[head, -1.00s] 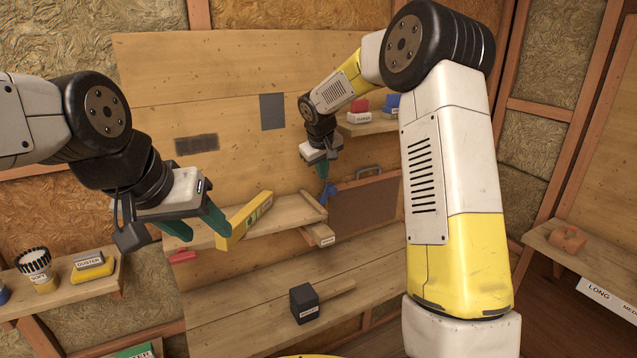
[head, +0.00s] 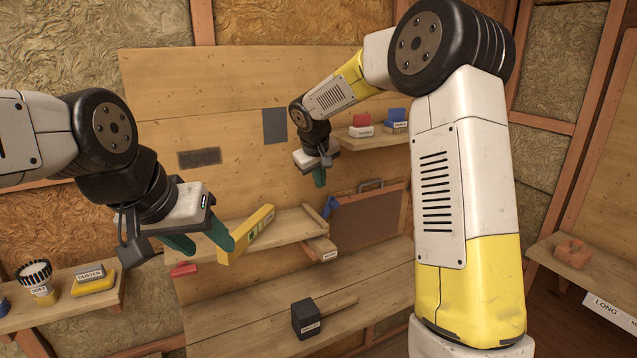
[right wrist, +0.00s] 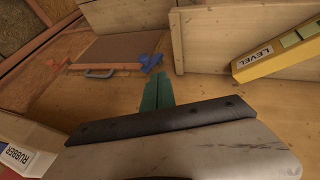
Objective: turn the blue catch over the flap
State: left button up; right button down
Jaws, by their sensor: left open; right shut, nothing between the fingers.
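The blue catch (head: 329,207) sits at the upper left corner of the brown flap (head: 366,222), which has a grey handle (head: 370,184) on its top edge. In the right wrist view the catch (right wrist: 151,61) lies beyond my fingertips, beside the flap (right wrist: 127,47) and its handle (right wrist: 92,71). My right gripper (head: 319,180) is shut and empty, above the catch and apart from it; its green fingers (right wrist: 158,83) point toward it. My left gripper (head: 207,244) is open and empty, its fingers in front of the left end of the yellow level.
A yellow level (head: 246,234) lies on the upper shelf (head: 285,226). A dark block (head: 306,318) stands on the lower bench. Red and blue labelled items (head: 362,125) sit on a small shelf at upper right. A duster (head: 93,280) and brush (head: 38,280) stand at left.

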aim_at(336, 202)
jog(key=shift+w+d+r+x, duration=0.1)
jog(key=shift+d+x, duration=0.3)
jog(key=shift+x, duration=1.45)
jog(key=shift+w+d+r+x, duration=0.1)
jog(key=shift+d+x, duration=0.3)
jog(key=shift+x, duration=1.4)
jog(key=shift+w+d+r+x, duration=0.1)
jog(key=shift+d+x, duration=0.3)
jog(key=shift+x, duration=1.45)
jog(key=shift+w+d, duration=0.2)
jog(key=shift+d, duration=0.3)
jog(key=shift+w+d, duration=0.2)
jog(key=shift+d, duration=0.3)
jog(key=shift+s+a, duration=0.1)
jog(key=shift+a, duration=0.05)
